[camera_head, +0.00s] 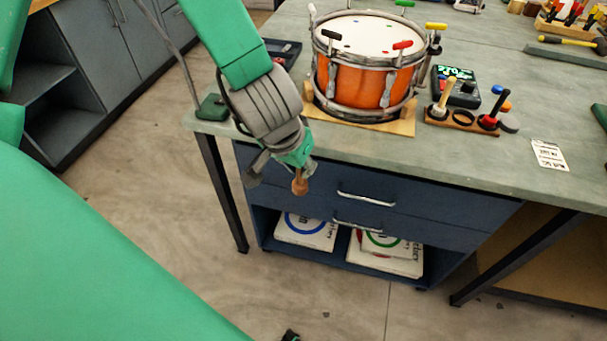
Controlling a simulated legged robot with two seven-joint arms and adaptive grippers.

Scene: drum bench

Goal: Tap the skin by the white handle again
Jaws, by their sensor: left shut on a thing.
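The orange drum (348,85) stands on a wooden base on the bench, its pale skin (365,36) facing up. Handles sit around its rim: the white handle (312,12) at the left, a green one at the back, a yellow one (436,26) at the right, a red one (402,45) at the front right and a black one (331,35) at the front left. My left gripper (287,163) points down before the bench's front edge, apart from the drum. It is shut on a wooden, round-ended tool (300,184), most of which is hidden.
Right of the drum are a dark device with a lit screen (456,86) and a wooden holder (461,122) with tools. A white label card (549,155) lies farther right. Blue drawers (370,190) are below the bench top. My arm hides part of the bench's left end.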

